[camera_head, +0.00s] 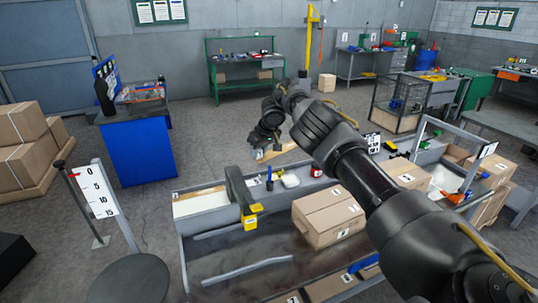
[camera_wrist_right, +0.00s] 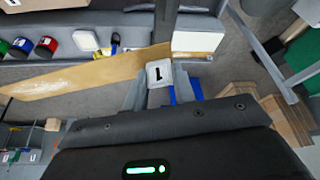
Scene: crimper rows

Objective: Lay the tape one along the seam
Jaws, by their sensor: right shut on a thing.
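My right gripper (camera_head: 262,146) is raised above the far side of the conveyor and shut on tape one (camera_wrist_right: 95,74). The tape is a long flat brown strip with a white tag marked 1 (camera_wrist_right: 160,73) at the gripper's fingers (camera_wrist_right: 166,92). In the right wrist view the strip stretches to the left from the fingers; in the head view a tan part of it (camera_head: 277,151) shows beside the gripper. A closed cardboard box (camera_head: 325,222) with a seam along its top sits on the conveyor, apart from the gripper. My left gripper is out of view.
A grey post with a yellow device (camera_head: 250,218) stands left of the box. Another box (camera_head: 408,174) is partly behind my right arm. A ledge behind holds a white block (camera_head: 290,181) and a red jar (camera_head: 316,171). The belt left of the box has grey rails (camera_head: 247,270).

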